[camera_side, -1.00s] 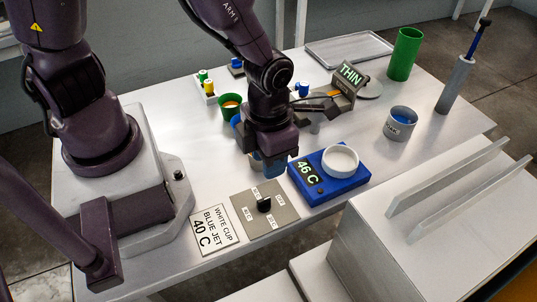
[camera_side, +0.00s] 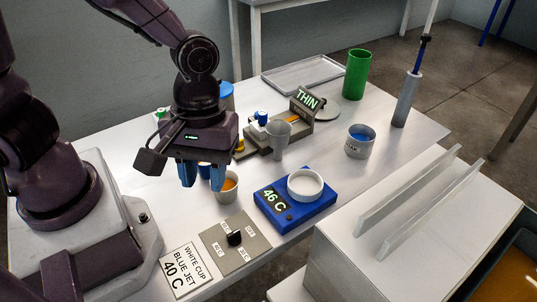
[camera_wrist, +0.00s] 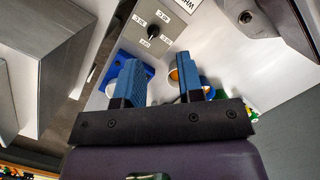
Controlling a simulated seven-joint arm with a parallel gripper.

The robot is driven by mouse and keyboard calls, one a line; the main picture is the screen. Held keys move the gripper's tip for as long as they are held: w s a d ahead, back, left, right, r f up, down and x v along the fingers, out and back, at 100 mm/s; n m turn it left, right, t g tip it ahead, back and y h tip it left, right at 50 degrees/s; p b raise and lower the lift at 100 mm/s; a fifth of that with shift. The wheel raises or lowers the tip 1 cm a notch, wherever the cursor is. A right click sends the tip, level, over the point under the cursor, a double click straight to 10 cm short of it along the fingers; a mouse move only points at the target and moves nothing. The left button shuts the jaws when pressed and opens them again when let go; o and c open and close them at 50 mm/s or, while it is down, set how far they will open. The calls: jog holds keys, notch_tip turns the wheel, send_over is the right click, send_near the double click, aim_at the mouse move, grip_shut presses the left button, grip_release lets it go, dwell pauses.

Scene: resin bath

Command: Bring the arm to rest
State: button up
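My gripper (camera_side: 202,182) hangs in the air, fingers down, over the table left of the blue heater. Its two blue fingers are apart with nothing between them; the wrist view also shows the gap (camera_wrist: 160,85). A grey cup with amber liquid (camera_side: 228,191) stands upright on the table just right of the fingers, apart from them in the picture. A white cup (camera_side: 305,186) sits on the blue heater (camera_side: 284,212), which reads 46 C. A card (camera_side: 184,269) reads white cup, blue jet, 40 C. My gripper hides part of the table behind it.
A dial plate (camera_side: 250,246) lies in front. Behind are a stand reading THIN (camera_side: 307,100), a grey cup (camera_side: 277,143), a labelled grey pot (camera_side: 360,147), a green cylinder (camera_side: 356,76), a tube with a blue rod (camera_side: 404,104) and a tray (camera_side: 300,78). A grey box (camera_side: 350,250) fills the front right.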

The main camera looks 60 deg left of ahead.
jog(key=a+r+m+t+y, duration=0.1)
jog(key=a+r+m+t, duration=0.6)
jog(key=a+r, duration=0.5)
notch_tip(320, 180, up, 4)
jog(key=shift+s+f+m, duration=0.15)
jog(key=shift+s+m, duration=0.2)
jog(key=shift+m, duration=0.75)
